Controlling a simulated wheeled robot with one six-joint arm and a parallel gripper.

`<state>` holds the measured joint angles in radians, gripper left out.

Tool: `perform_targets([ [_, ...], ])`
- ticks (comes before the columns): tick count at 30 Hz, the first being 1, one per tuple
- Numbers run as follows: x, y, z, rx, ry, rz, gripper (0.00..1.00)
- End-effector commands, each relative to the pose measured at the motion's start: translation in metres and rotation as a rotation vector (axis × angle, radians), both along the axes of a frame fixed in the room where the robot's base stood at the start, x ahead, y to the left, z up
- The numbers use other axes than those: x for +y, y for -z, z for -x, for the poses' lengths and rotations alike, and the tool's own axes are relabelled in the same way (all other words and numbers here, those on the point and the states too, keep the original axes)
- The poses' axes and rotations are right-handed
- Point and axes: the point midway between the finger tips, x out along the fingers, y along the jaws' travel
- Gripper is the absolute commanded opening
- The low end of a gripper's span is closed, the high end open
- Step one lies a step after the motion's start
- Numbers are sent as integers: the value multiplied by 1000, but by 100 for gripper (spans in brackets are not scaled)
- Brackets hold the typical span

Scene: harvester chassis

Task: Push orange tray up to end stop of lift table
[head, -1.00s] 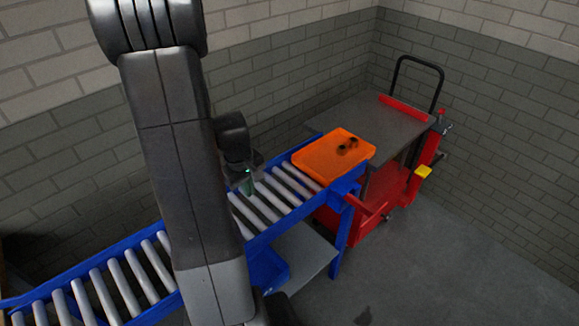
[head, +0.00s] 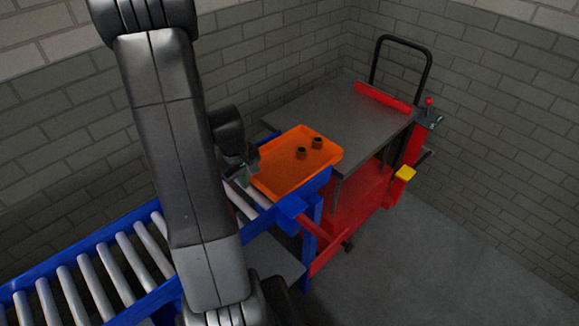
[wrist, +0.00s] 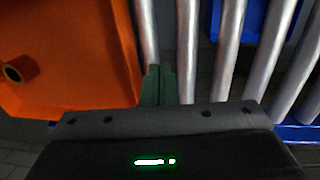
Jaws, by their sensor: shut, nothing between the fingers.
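The orange tray (head: 280,175) lies flat at the right end of the roller conveyor, its far side at the near edge of the lift table's grey top (head: 350,120). Two small dark hollow cylinders (head: 301,153) stand in it. The red end stop (head: 383,97) runs along the table's far edge, with bare top between it and the tray. My gripper (head: 246,170) is low over the rollers at the tray's near left edge. In the wrist view, my shut, empty green fingers (wrist: 158,86) are right beside the tray wall (wrist: 128,60); I cannot tell whether they touch.
The blue-framed conveyor (head: 90,270) with grey rollers stretches to the lower left. The red lift table has a black push handle (head: 403,45) and a yellow part (head: 405,173) at its side. Brick walls stand behind; the floor (head: 430,260) at right is clear.

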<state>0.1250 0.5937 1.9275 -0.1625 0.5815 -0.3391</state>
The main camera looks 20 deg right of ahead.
Motion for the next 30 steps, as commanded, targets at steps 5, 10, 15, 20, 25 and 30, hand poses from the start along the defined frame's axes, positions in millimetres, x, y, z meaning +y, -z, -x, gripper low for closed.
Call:
perform_targets([
  [5, 0, 16, 0, 0, 0, 0, 0],
  [10, 0, 15, 0, 0, 0, 0, 0],
  [15, 0, 15, 0, 0, 0, 0, 0],
  [20, -9, 15, -4, -1, 1, 0, 0],
  [25, -26, 16, -9, 0, 3, 0, 0],
  [30, -42, 17, -16, -2, 3, 0, 0],
])
